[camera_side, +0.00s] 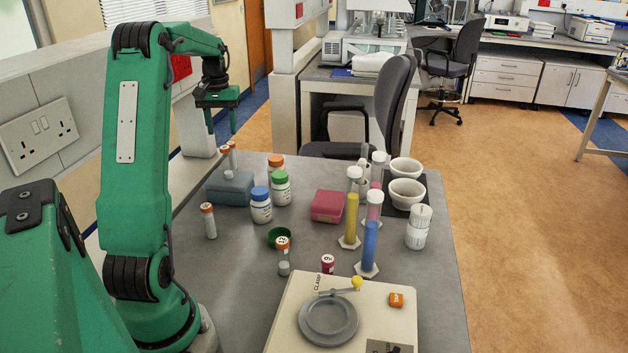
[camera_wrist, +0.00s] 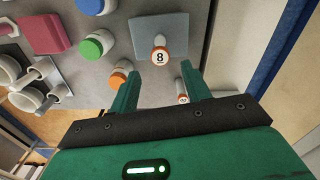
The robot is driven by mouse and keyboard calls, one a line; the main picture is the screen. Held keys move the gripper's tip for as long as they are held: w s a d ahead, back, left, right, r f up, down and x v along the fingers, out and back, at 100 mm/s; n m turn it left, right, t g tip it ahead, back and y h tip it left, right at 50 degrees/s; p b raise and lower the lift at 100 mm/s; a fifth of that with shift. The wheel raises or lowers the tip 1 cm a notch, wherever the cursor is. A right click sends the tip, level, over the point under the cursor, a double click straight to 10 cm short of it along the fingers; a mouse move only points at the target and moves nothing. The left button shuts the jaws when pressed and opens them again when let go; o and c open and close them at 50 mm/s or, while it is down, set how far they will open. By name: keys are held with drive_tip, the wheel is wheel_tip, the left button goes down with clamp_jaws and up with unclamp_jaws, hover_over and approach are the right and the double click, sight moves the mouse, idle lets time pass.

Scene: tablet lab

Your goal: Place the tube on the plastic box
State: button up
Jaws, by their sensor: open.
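Several capped tubes are in view. Another small tube (camera_wrist: 183,99) shows near the right finger. A pink box (camera_side: 326,207) sits at mid-table. My gripper (camera_side: 222,130) is open and empty, above and behind the blue-grey box; its fingers (camera_wrist: 160,72) straddle cap 8 in the picture.
White bottles with blue (camera_side: 261,205), green (camera_side: 281,189) and orange caps stand close to the blue-grey box. Measuring cylinders (camera_side: 370,246) and white bowls (camera_side: 407,193) crowd the right side. A balance-like device (camera_side: 288,322) fills the front. Table space left of the pink box is partly clear.

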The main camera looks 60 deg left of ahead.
drive_tip(key=w+d+r+m+t, duration=0.1)
drive_tip(key=d+r+m, duration=0.1)
drive_tip(key=d, duration=0.5)
drive_tip(key=w+d+r+m+y, duration=0.1)
drive_tip(key=d+r, duration=0.2)
drive_tip(key=d, duration=0.4)
drive_tip(key=w+d+r+m+t, duration=0.1)
drive_tip(key=w+d+r+m, duration=0.1)
drive_tip(key=d, duration=0.6)
drive_tip(key=s+d+f+m+t, duration=0.1)
drive_tip(key=s+d+m, duration=0.1)
drive_tip(key=d, duration=0.4)
drive_tip(key=s+d+f+m+t, duration=0.1)
drive_tip(key=s+d+m, duration=0.1)
drive_tip(key=s+d, duration=0.3)
drive_tip(key=s+d+f+m+t+h, duration=0.1)
drive_tip(key=s+d, duration=0.3)
drive_tip(key=d, duration=0.4)
drive_tip(key=shift+d+m+t, duration=0.2)
drive_tip(key=shift+m+t, duration=0.1)
drive_tip(key=shift+m, duration=0.3)
